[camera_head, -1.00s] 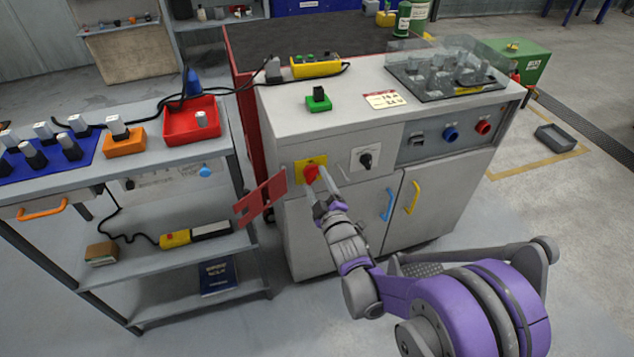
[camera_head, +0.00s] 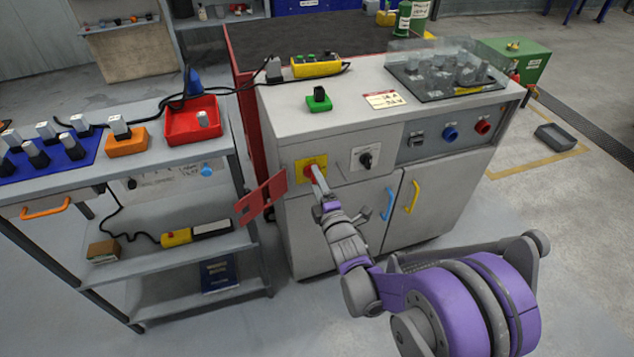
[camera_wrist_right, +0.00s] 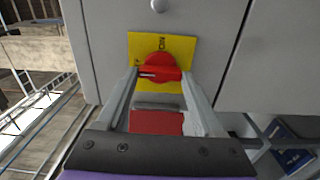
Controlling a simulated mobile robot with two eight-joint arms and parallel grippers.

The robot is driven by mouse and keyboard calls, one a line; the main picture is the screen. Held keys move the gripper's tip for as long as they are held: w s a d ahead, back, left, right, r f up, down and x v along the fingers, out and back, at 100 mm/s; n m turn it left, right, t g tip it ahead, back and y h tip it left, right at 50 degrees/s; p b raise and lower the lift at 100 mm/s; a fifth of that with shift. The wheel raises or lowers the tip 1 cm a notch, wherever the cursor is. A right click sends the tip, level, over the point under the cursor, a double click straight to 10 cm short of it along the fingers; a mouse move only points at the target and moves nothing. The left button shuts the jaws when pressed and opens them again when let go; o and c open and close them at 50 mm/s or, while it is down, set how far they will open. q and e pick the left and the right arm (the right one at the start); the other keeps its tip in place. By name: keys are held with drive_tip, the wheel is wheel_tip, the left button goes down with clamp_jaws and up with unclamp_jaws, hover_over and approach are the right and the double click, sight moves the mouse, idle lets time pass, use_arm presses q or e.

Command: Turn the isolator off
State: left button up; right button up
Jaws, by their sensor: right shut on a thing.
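The isolator is a red rotary handle (camera_wrist_right: 160,68) on a yellow plate (camera_wrist_right: 174,45) on the grey cabinet's front. In the head view its yellow plate (camera_head: 320,160) shows at the cabinet's upper left. My right gripper (camera_head: 313,176) is shut on the red handle, with one finger at each end of it in the wrist view (camera_wrist_right: 160,77). The handle's white line points left in the wrist view, while small lettering that looks like "ON" sits at the plate's top. In the head view the gripper hides much of the handle. My left gripper is out of view.
A red slotted flap (camera_head: 262,198) juts out left of the isolator, close to my gripper. A black selector knob (camera_head: 365,159) is to the right. Blue (camera_head: 389,203) and yellow (camera_head: 412,197) door handles are below. A trolley (camera_head: 190,260) stands close on the left.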

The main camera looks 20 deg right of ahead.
idle(0.4)
drive_tip(key=o, duration=1.4)
drive_tip(key=s, duration=1.1)
drive_tip(key=shift+d+p, duration=0.2)
drive_tip(key=shift+p, duration=0.2)
